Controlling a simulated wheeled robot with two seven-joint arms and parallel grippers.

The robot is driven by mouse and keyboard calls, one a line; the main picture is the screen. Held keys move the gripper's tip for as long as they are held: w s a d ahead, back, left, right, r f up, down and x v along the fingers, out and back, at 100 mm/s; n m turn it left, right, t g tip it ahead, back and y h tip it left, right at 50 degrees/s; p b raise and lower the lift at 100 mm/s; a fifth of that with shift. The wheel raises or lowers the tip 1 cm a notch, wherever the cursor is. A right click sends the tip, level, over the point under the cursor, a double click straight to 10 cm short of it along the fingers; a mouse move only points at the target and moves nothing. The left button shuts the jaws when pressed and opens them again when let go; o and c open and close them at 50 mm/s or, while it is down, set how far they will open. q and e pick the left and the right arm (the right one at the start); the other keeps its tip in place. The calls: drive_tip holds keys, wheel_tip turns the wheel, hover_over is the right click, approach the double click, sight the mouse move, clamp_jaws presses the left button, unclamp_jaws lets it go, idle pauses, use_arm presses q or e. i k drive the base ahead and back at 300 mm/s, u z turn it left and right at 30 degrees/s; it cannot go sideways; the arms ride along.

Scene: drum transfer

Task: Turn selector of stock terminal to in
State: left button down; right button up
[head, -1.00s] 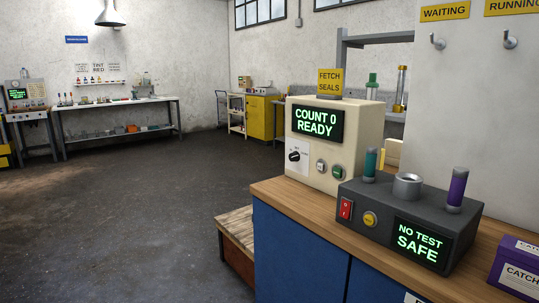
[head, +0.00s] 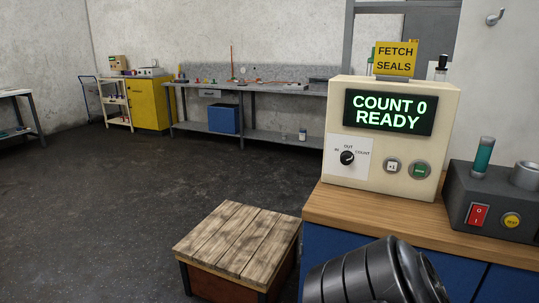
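The stock terminal (head: 385,185) is a cream box on the wooden counter at the right. Its screen (head: 389,112) reads COUNT 0 READY in green. The selector (head: 347,158) is a black round knob on a white plate at the lower left of its front, labelled IN, OUT and COUNT. The pointer is too small to tell its setting surely. A +1 button (head: 392,166) and a green button (head: 420,170) sit right of it. Nothing touches the selector. A dark ribbed arm part of mine shows at the bottom, below the terminal. Neither gripper's fingers are in view.
The wooden counter (head: 400,215) has blue fronts. A dark tester box (head: 493,205) with a red switch stands right of the terminal. A low wooden crate (head: 238,240) stands on the floor to the left. The floor beyond is clear up to the back bench (head: 285,87).

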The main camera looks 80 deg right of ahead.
sight(347, 157)
drive_tip(key=i, duration=0.65)
drive_tip(key=z, duration=3)
